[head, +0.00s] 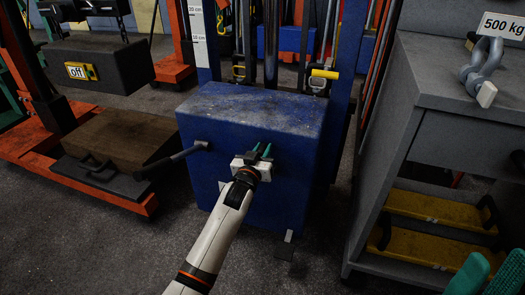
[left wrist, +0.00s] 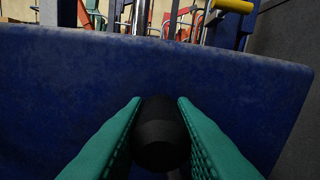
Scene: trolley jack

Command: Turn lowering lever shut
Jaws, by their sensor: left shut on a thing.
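The blue jack body (head: 250,115) stands in the middle of the head view, and its blue face also fills much of the left wrist view (left wrist: 60,85). My left gripper (head: 262,153) is at its front face, green fingers pointing toward it. In the left wrist view the fingers (left wrist: 157,125) are closed in on either side of a dark rounded knob (left wrist: 158,128), which looks like the end of the lowering lever. The rest of that lever is hidden in both views. My right gripper (head: 488,276) shows only as two green fingers, spread apart and empty, at the bottom right corner.
A dark rod (head: 175,157) sticks out left of the jack body. A small pedal (head: 285,247) is low at its front. A grey bench (head: 395,125) with yellow items (head: 440,210) below and a shackle (head: 482,65) on top stands right. A red-framed stand (head: 110,190) is left.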

